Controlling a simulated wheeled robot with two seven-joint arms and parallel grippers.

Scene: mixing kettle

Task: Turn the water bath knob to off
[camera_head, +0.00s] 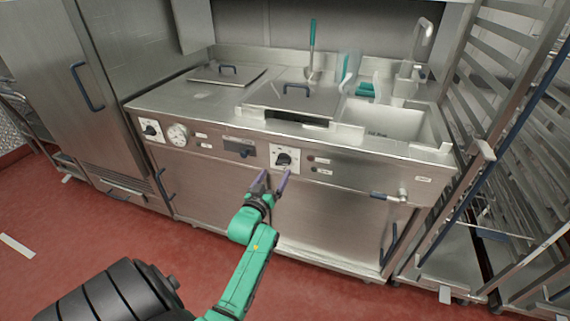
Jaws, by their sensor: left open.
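A black knob (284,159) sits on a white square plate on the steel counter's front panel, near its middle. A second black knob (150,130) on a similar white plate is at the panel's left end. The lettering is too small to tell which is the water bath knob. My left gripper (271,176) is open and empty, its two purple fingers pointing up just below the middle knob. It looks apart from the knob, though the depth gap is hard to tell. My right gripper is not in view.
A round gauge (178,134) and a small dark display (240,147) are on the panel left of the middle knob. A pipe valve (390,196) sticks out at the right. A wire rack (510,130) stands at the right, a steel cabinet (70,110) at the left.

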